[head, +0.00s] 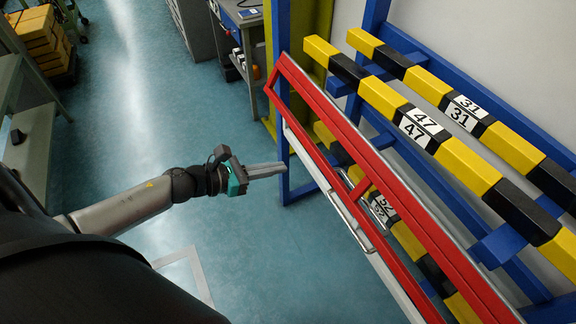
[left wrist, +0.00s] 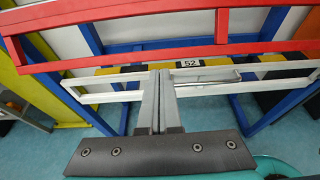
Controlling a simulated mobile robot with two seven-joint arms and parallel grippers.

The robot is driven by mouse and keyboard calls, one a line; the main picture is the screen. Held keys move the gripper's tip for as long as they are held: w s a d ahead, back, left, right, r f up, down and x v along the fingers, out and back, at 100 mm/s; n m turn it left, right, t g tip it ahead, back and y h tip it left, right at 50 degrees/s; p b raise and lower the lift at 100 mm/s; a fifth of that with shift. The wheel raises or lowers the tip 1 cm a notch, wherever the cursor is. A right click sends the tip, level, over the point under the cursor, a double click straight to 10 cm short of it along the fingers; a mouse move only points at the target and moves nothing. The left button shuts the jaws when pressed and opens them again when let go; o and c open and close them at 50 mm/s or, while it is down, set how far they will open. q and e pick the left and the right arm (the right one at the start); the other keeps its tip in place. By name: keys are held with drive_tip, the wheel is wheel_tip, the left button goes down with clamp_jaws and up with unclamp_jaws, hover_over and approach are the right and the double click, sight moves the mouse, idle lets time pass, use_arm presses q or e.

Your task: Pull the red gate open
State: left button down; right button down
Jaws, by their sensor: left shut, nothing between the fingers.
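The red gate (head: 360,187) is a long rectangular frame running diagonally in front of a blue rack in the head view. Pale metal rails and a thin metal handle (head: 350,222) show along its lower side. The gate's red frame (left wrist: 221,25) spans the top of the left wrist view, with white rails (left wrist: 95,98) below it. My left gripper (head: 284,168) is shut and empty, just left of the gate's far part. Its fingers (left wrist: 160,75) overlap the white rails in the left wrist view; I cannot tell whether they touch. My right gripper is not in view.
Yellow-and-black striped bars with number plates (head: 425,128) lie on the blue rack behind the gate. A blue post (head: 281,120) stands at the gate's far end. A grey workbench (head: 240,15) is at the back. The blue-green floor (head: 135,100) left of the gripper is clear.

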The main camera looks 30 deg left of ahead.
use_arm(q)
drive_tip(key=shift+r+v, duration=0.2)
drive_tip(key=shift+v, duration=1.95)
drive_tip(key=shift+d, duration=0.1)
